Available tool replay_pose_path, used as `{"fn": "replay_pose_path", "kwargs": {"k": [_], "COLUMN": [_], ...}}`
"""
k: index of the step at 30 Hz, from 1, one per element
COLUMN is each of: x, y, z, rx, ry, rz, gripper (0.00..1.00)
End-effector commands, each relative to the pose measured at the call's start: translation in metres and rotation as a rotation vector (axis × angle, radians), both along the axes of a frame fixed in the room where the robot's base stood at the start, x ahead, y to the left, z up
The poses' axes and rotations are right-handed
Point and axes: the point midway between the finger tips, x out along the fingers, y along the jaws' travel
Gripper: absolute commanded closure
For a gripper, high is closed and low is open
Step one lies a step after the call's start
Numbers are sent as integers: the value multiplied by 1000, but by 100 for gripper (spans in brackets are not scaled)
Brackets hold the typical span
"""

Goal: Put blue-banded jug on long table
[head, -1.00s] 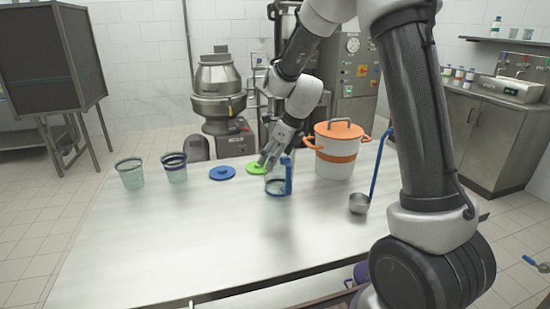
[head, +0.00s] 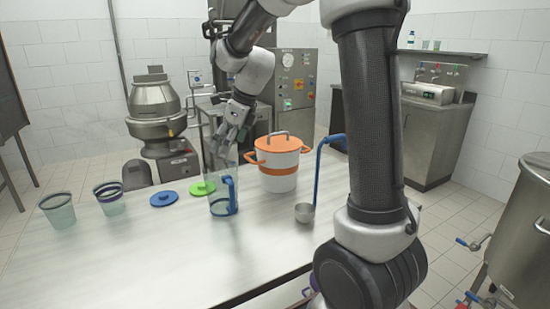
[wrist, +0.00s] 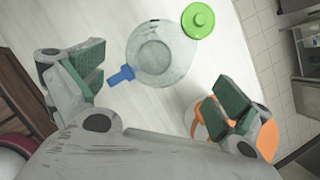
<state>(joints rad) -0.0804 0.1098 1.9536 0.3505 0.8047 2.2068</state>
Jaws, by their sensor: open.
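The blue-banded jug (head: 219,204) is clear, with a blue handle and a dark blue band near its base. It stands upright on the long table (head: 165,262), left of the orange-lidded pot. My gripper (head: 225,150) is above the jug, open and empty. In the wrist view the jug (wrist: 160,50) shows from above, its blue handle pointing left. The open fingers of my gripper (wrist: 163,85) are spread wide, apart from the jug.
A white pot (head: 279,174) with an orange lid and a ladle (head: 305,212) stand to the jug's right. A green lid (head: 202,188), a blue lid (head: 163,199) and two clear cups (head: 110,200) are to the left. The table's front is clear.

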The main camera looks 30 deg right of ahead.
Motion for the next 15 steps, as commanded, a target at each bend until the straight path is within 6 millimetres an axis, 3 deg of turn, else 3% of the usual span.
{"fn": "replay_pose_path", "kwargs": {"k": [5, 10, 15], "x": [-44, -131, -217], "y": [-17, -48, -77], "z": [25, 52, 54], "rx": [-121, -383, -648], "ry": [-101, -260, -354], "rz": [294, 901, 1526], "gripper": [0, 0, 0]}}
